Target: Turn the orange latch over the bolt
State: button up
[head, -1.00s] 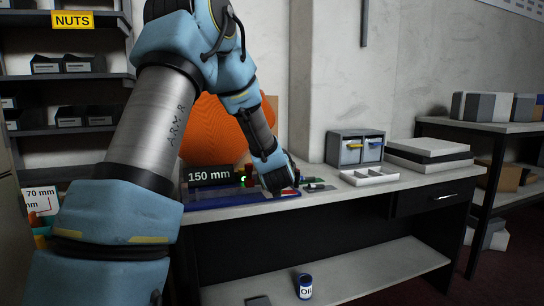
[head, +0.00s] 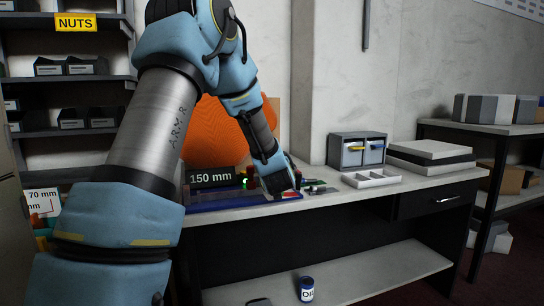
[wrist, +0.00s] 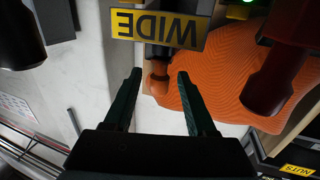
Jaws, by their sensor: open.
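My gripper (wrist: 160,76) is open in the wrist view, with its two dark green fingers apart. A small orange-brown piece (wrist: 158,72) shows beyond and between the fingertips, below the yellow WIDE sign; it may be the orange latch, but I cannot be sure. No finger visibly grips it. In the head view my gripper (head: 280,186) is low over the table's blue-edged fixture, its fingertips not clear. I cannot make out the latch in the head view or the bolt in either view.
A yellow WIDE sign (wrist: 160,28), a dark red cylinder (wrist: 277,80) and a black cylinder (wrist: 18,38) stand close around my gripper. A white tray (head: 371,179) and drawer box (head: 357,150) sit to the right.

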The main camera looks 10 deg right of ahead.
jog(key=s+a, duration=0.1)
jog(key=s, duration=0.9)
jog(key=shift+s+a, duration=0.3)
jog(key=shift+s, duration=0.1)
